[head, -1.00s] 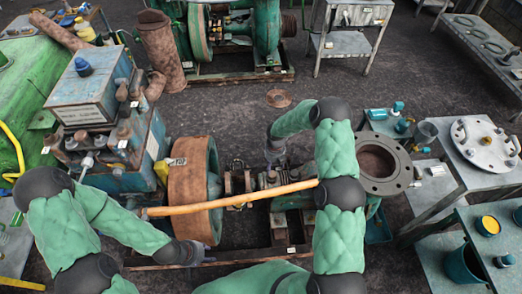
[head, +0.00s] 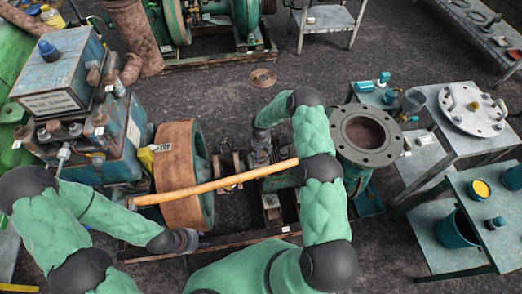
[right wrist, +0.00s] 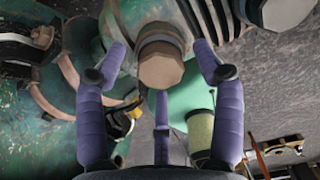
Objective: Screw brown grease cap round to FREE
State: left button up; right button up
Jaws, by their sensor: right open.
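No FREE mark is legible. In the head view my right gripper (head: 261,154) is over the pump shaft's bearing area, and my arm hides the cap. My left gripper (head: 188,241) hangs low in front of the rusty wheel; its fingers are unclear.
An orange-yellow bar (head: 225,182) crosses in front of the shaft. The rusty wheel (head: 176,172) stands left of the bearings and a round flange (head: 366,135) right. A blue machine (head: 75,75) is at left; grey tables (head: 455,140) are at right.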

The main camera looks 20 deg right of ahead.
jog(key=shift+f, duration=0.2)
jog(key=c, duration=1.2)
dwell(0.4)
jog(key=shift+f, duration=0.1)
jog(key=n+b, duration=0.1)
jog(key=n, duration=0.4)
jog(key=shift+s, duration=0.15)
jog(key=o, duration=1.2)
jog(key=shift+f, duration=0.1)
